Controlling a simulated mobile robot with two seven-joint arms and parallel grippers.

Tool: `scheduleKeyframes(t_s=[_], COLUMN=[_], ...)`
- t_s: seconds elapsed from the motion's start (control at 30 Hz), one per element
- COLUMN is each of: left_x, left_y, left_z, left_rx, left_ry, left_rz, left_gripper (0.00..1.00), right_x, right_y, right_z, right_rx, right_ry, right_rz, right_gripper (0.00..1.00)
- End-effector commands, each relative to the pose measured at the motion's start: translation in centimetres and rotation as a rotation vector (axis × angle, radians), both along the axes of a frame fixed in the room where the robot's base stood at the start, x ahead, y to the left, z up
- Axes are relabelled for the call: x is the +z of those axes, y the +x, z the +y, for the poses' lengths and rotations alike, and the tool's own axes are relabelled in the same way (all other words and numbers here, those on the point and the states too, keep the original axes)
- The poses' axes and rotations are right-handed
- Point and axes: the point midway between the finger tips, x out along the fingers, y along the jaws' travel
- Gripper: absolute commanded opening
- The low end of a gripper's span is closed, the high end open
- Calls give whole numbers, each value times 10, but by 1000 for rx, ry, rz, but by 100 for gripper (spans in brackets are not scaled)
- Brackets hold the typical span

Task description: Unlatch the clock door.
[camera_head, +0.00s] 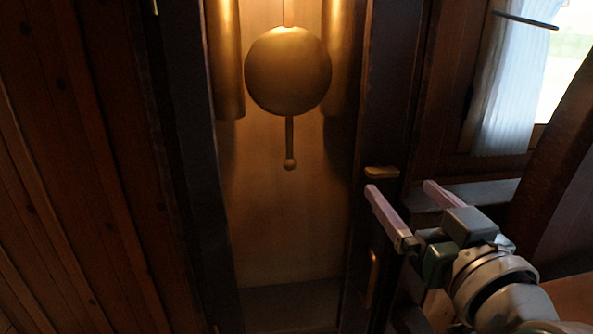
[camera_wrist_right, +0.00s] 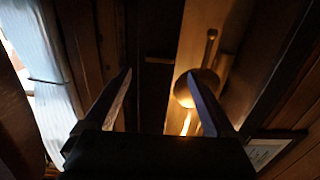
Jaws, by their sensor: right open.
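The tall clock door has a dark wooden frame (camera_head: 381,90) around a lit panel, and it looks closed. A small brass latch (camera_head: 381,172) lies level on the frame's right side. It shows as a dim bar in the right wrist view (camera_wrist_right: 160,60). A brass upright handle (camera_head: 374,272) sits lower on the same side. My right gripper (camera_head: 401,187) is open and empty, its pale fingers pointing at the frame just below the latch. In the right wrist view the latch lies between and beyond the fingertips (camera_wrist_right: 160,75); no contact is visible. My left gripper is out of view.
Behind the door hang a round brass pendulum (camera_head: 288,70) and brass weights (camera_head: 228,60). A plank wall (camera_head: 60,180) stands at left. A curtained window (camera_head: 515,90) and sill (camera_head: 470,194) are at right, close beside my right gripper.

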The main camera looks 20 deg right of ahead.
Motion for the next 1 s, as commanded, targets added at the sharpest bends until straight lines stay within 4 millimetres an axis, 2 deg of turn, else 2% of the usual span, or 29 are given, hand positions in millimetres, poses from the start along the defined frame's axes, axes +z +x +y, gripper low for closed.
scheduleKeyframes(t_s=[0.1,0.3,0.47,0.73,1.0], left_x=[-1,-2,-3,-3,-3], left_y=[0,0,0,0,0], left_z=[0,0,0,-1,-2], left_rx=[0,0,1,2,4], left_ry=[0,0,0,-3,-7], left_rz=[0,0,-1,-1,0], left_gripper=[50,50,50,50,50], right_x=[1,0,0,0,0], right_y=[23,50,59,60,60], right_z=[-5,-12,-14,-15,-14], right_rx=[1,1,1,1,1], right_ry=[-1,-2,-1,-1,-1], right_rz=[-2,0,1,2,2], right_gripper=[90,90,90,90,60])
